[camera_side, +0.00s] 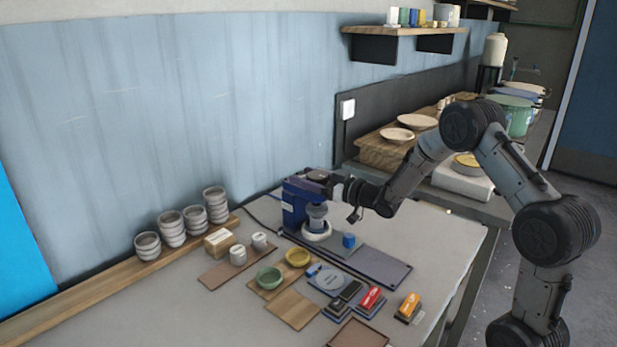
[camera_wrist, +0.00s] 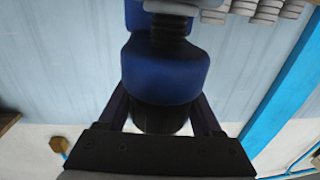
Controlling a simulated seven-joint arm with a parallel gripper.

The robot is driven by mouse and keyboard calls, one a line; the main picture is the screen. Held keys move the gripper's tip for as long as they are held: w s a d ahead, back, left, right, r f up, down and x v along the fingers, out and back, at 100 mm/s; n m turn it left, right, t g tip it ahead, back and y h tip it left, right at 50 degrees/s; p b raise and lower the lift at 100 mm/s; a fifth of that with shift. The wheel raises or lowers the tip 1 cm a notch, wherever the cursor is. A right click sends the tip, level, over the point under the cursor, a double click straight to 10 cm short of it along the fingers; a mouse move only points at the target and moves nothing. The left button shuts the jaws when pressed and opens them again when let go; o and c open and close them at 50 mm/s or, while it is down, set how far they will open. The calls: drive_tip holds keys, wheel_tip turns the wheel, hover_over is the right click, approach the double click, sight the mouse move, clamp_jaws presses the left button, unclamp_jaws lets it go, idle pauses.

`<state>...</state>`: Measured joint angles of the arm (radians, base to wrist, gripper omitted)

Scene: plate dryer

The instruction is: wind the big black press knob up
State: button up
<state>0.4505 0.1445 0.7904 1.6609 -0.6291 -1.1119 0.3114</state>
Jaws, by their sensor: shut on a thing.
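The blue press (camera_side: 293,208) stands on the table near the wall in the side view. Its blue body (camera_wrist: 165,70) fills the middle of the wrist view, with a dark threaded screw above it. The big black press knob (camera_wrist: 160,124) shows between the two fingers of my gripper (camera_wrist: 163,112), which is shut on it. In the side view my gripper (camera_side: 326,181) is at the top of the press, and its fingers largely hide the knob there. A grey cylindrical part (camera_side: 317,217) sits under the press head above a white round base.

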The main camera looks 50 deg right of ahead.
drive_tip(key=shift+a+r+n+y, duration=0.15)
drive_tip(key=shift+n+y, duration=0.25)
drive_tip(key=shift+y, duration=0.3)
drive_tip(key=o, duration=1.4)
drive_tip(key=s, duration=0.4)
drive_tip(key=s+d, duration=0.1)
drive_tip(key=s, duration=0.4)
drive_tip(key=s+d, duration=0.1)
drive_tip(key=s, duration=0.3)
drive_tip(key=shift+s+d, duration=0.2)
drive_tip(key=shift+s, duration=0.1)
